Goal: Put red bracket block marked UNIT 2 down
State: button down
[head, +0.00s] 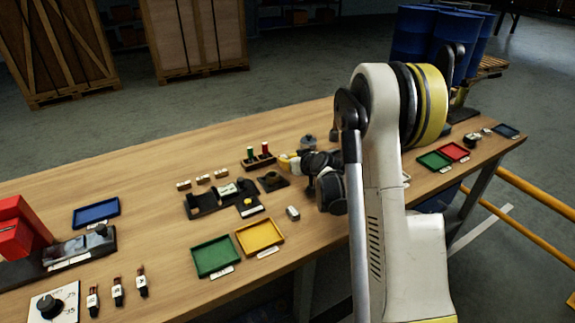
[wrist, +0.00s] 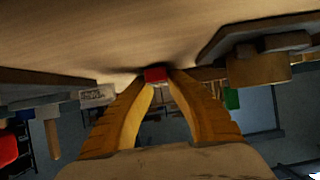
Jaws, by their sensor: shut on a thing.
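The red block (wrist: 155,75) shows in the wrist view between the tips of my gripper (wrist: 155,84). The yellow fingers are shut on it from both sides. It is close to the wooden table surface, which fills the top of that picture; I cannot tell whether it touches. No UNIT 2 marking is readable. In the head view my gripper (head: 286,162) is low over the middle of the table, just right of a dark rack (head: 258,162) with green and red pegs. The block cannot be made out there.
A black fixture (head: 215,200) and several small blocks lie left of my gripper. Green (head: 215,257) and yellow (head: 260,237) trays are nearer the front edge. A blue tray (head: 97,212) is at the left. More trays lie at the right end. Bare wood lies behind the rack.

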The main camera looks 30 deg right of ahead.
jog(key=shift+s+r, duration=0.1)
jog(key=shift+f, duration=0.25)
jog(key=c, duration=1.4)
grip_release()
jog(key=shift+r, duration=0.1)
